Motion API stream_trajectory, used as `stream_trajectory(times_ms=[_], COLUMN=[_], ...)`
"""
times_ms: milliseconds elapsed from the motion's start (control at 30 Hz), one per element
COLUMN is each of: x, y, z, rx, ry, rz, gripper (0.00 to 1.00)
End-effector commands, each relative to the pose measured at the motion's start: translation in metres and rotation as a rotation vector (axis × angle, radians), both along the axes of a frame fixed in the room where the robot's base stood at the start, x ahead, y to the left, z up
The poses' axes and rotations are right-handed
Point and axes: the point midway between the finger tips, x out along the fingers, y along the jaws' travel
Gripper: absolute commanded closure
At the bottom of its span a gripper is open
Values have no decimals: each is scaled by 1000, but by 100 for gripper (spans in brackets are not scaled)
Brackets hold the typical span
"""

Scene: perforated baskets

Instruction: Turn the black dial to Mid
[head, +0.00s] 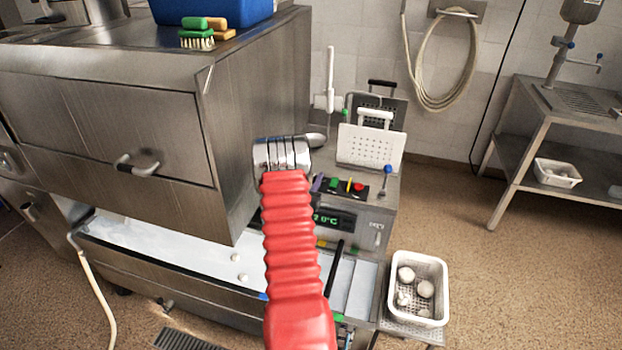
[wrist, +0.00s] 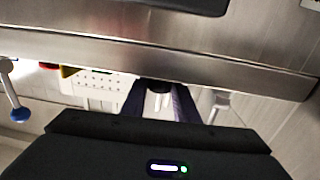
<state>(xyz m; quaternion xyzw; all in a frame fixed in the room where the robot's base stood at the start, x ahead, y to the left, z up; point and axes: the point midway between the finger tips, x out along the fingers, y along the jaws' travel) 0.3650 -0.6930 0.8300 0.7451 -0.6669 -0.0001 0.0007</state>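I cannot make out a black dial in either view. The steel machine's control panel (head: 372,222) is at the centre right in the head view, with a green-lit display (head: 333,219) that my red-sleeved arm partly covers. My gripper shows in the wrist view (wrist: 160,92) as two dark purple fingers standing apart, with a pale thing visible between them in the background. In the head view the gripper is mostly hidden behind my arm's silver end. It seems to hold nothing.
A black button box (head: 341,188) with green, yellow and red buttons sits on the machine's top. A blue-tipped lever (head: 386,180) and a white perforated basket (head: 368,148) are near it. A white basket (head: 394,312) with pale balls stands lower right. The steel hood (head: 238,150) is close left of my arm.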

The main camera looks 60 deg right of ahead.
Motion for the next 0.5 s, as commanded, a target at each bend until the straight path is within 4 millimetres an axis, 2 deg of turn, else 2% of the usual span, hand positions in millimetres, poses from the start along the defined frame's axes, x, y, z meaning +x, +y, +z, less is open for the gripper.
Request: stream_trajectory(times_ms=[33, 300, 500], x=[0, 0, 0], y=[0, 0, 0], z=[0, 0, 0], rx=[0, 0, 0], ry=[0, 0, 0], rz=[0, 1, 13], gripper=[77, 96, 96])
